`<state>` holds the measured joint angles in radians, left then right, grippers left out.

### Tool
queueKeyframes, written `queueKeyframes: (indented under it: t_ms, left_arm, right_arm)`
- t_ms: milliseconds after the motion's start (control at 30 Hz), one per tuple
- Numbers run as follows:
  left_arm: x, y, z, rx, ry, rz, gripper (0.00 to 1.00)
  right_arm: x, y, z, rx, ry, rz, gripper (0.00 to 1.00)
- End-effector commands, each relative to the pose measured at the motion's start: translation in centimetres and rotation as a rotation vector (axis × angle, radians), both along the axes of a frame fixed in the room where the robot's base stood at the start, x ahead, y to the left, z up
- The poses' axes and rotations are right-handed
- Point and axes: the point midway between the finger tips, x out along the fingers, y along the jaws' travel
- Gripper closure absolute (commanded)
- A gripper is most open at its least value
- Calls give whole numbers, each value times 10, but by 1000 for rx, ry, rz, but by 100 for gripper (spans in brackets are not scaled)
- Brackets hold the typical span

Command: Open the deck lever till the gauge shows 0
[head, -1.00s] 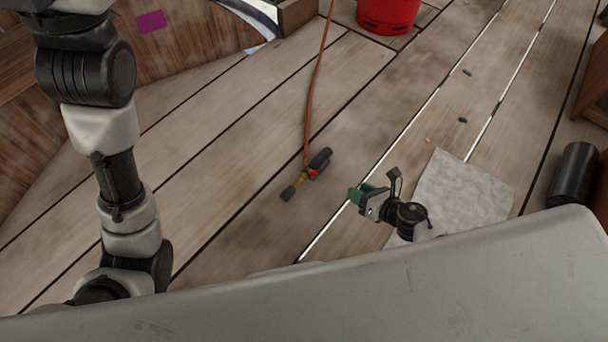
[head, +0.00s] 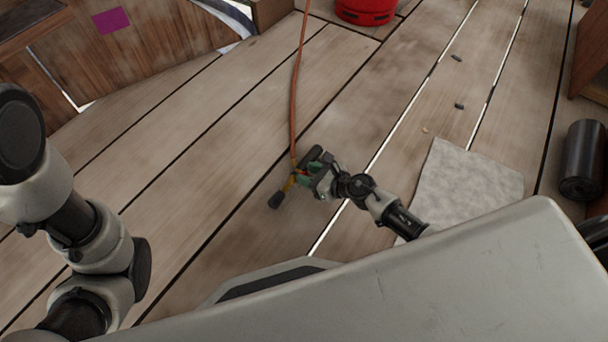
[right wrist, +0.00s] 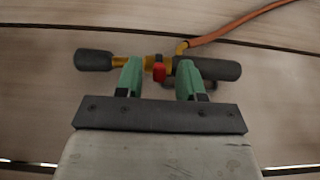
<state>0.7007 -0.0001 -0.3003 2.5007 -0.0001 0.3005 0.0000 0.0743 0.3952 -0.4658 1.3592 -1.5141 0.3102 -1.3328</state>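No deck lever or gauge can be made out in these views. A torch-like tool (head: 277,199) with a dark handle, yellow middle and red knob lies on the plank floor. It also shows in the right wrist view (right wrist: 218,70), across the picture. My right gripper (head: 311,173) is over it and hides part of it. In the right wrist view its green fingers (right wrist: 160,74) are apart, with the red knob showing between them. Contact with the tool cannot be told. My left arm is at the left of the head view; its gripper is out of view.
An orange hose (head: 297,95) runs from the tool up the head view. A red container (head: 366,10) stands at the top. A grey cloth (head: 462,185) lies on the floor, and a black cylinder (head: 583,160) is at the right. Small dark bits (head: 459,106) lie on the planks.

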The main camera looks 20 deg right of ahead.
Motion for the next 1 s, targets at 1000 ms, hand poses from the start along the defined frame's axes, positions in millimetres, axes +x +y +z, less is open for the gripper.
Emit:
queueKeyframes:
  t_ms: [1000]
  left_arm:
    - [0, 0, -3, 1, 1, 1, 57]
  right_arm:
    - [15, 12, -6, -3, 7, -1, 100]
